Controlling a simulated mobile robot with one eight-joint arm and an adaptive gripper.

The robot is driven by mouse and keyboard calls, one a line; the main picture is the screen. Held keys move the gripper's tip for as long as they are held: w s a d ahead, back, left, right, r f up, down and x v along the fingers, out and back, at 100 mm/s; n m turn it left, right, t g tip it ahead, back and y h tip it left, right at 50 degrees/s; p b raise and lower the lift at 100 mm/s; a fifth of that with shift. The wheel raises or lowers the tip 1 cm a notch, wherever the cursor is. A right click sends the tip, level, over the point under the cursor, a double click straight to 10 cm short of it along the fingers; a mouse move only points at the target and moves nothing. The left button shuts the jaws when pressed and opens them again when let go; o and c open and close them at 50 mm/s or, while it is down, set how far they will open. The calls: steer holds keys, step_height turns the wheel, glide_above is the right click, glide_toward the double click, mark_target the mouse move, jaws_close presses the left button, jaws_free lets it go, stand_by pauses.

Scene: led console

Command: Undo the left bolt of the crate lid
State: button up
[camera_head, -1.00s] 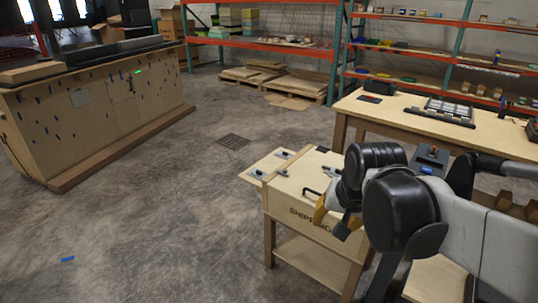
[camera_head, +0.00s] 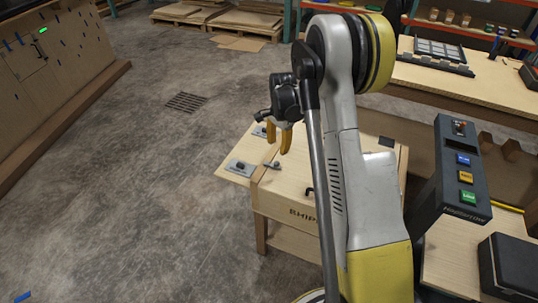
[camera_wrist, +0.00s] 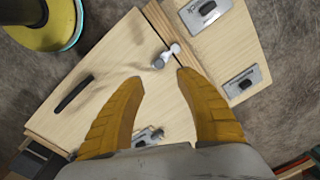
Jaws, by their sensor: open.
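The wooden crate (camera_head: 290,188) has a pale lid with a black handle (camera_head: 308,192), which also shows in the wrist view (camera_wrist: 73,93). Two small metal bolts sit at the lid's seam. One bolt (camera_wrist: 166,55) lies just beyond my fingertips in the wrist view; it also shows in the head view (camera_head: 272,165). The other bolt (camera_wrist: 148,136) is partly hidden by my gripper's body. I cannot tell for sure which is the left one.
Two metal plates with black knobs (camera_wrist: 205,10) (camera_wrist: 241,82) lie on the board beside the seam. A dark console (camera_head: 460,165) with blue, orange and green buttons stands right of the crate. A workbench (camera_head: 450,85) is behind.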

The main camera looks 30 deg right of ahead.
mark_target(277, 163)
step_height(277, 163, down, 10)
steer(key=b, duration=0.3)
steer(key=shift+w+a+r+b, duration=0.1)
steer(key=shift+r+b, duration=0.15)
steer(key=shift+b, duration=0.05)
